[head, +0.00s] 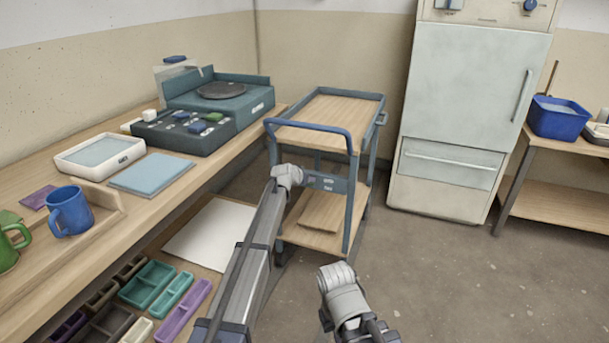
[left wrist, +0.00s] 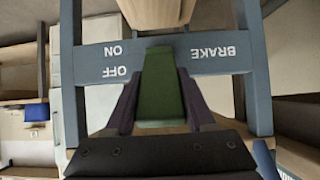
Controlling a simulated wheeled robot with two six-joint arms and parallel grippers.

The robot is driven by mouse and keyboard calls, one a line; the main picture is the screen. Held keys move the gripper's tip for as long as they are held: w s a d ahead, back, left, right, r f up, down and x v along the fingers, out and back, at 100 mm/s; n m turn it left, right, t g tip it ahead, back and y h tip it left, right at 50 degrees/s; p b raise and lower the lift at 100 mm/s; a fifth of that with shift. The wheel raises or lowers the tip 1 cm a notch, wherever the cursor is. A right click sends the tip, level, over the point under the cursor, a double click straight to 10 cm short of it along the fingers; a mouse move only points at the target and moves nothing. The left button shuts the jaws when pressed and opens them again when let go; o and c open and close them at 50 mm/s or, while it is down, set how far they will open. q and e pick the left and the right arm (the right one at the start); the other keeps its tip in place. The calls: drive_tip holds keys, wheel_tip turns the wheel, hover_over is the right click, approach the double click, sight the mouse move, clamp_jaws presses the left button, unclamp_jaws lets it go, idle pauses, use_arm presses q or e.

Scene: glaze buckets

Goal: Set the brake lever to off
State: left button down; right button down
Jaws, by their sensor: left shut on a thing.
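The cart's blue-grey brake panel (head: 325,183) faces me, and a pale joint of my left arm covers its left part in the head view. In the left wrist view the panel (left wrist: 216,62) appears upside down, with BRAKE on the right and ON and OFF on the left. The green brake lever (left wrist: 160,88) stands between the dark fingers of my left gripper (left wrist: 160,105), which is shut on it. I cannot tell which label the lever is set to. The lever and left fingers are hidden in the head view. My right arm shows low in the head view, but not its jaws.
The wooden-topped cart (head: 325,112) stands beside a long workbench (head: 125,212) holding mugs, trays and a teal machine (head: 222,92). A pale cabinet (head: 467,110) and a side table with a blue tub (head: 557,122) stand behind right. Floor right of the cart is clear.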

use_arm(q)
drive_tip(key=shift+w+r, duration=0.1)
drive_tip(key=shift+w, duration=0.05)
idle(0.4)
drive_tip(key=shift+c, duration=1.2)
unclamp_jaws()
drive_tip(key=p+v, duration=0.5)
drive_tip(key=v, duration=0.3)
drive_tip(key=shift+w, duration=0.1)
